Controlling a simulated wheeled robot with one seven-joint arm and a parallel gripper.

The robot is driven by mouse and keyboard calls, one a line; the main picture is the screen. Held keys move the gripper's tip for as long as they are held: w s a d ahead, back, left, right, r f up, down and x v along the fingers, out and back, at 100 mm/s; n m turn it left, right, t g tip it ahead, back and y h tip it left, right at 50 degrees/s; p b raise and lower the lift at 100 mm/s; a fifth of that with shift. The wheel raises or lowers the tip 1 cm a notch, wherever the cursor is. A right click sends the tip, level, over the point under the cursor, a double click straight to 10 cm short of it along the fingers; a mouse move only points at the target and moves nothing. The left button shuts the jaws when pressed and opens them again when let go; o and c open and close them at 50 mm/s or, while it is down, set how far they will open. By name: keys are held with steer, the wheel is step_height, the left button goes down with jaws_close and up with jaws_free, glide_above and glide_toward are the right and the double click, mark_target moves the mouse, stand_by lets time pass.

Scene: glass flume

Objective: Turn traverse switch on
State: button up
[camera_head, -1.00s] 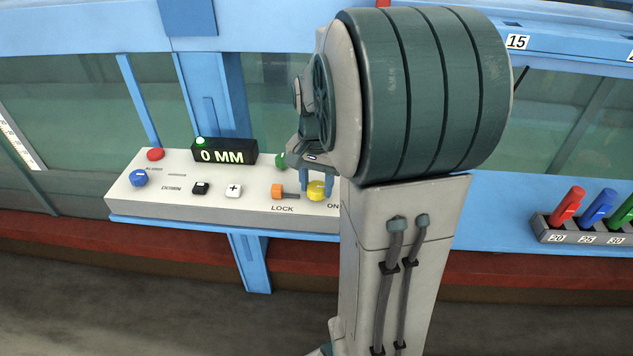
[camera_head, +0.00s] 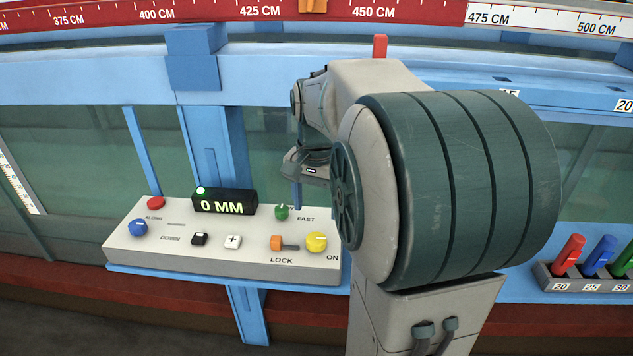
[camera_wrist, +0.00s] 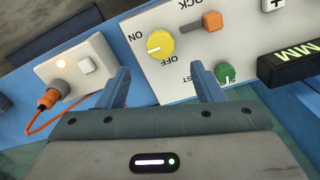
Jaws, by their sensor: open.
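The yellow knob (camera_head: 316,242) sits at the right end of the sloped grey control panel (camera_head: 130,247), with ON printed beside it. In the wrist view the yellow knob (camera_wrist: 160,44) lies between ON and OFF labels, and a pale mark on its face runs toward the left of the picture. My gripper (camera_head: 297,195) is above and behind the knob, clear of it. In the wrist view my gripper (camera_wrist: 160,75) shows two blue fingers spread apart with nothing between them. Part of my gripper is hidden by my arm in the head view.
The panel also holds an orange lever (camera_head: 277,243) marked LOCK, a green knob (camera_head: 282,212), buttons and a 0 MM display (camera_head: 223,203). A white box with an orange plug (camera_wrist: 49,97) shows in the wrist view. Coloured handles (camera_head: 569,254) stand in a rack at right.

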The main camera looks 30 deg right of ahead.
step_height(320, 180, up, 5)
steer(key=shift+r, duration=0.1)
stand_by(0.6)
steer(key=s+a+f+n+t, duration=0.2)
steer(key=s+a+f+n, duration=0.7)
steer(key=s+a, duration=0.3)
steer(key=shift+f+n+t, duration=0.4)
steer(key=shift+f, duration=0.25)
steer(key=shift+c, duration=0.2)
stand_by(0.8)
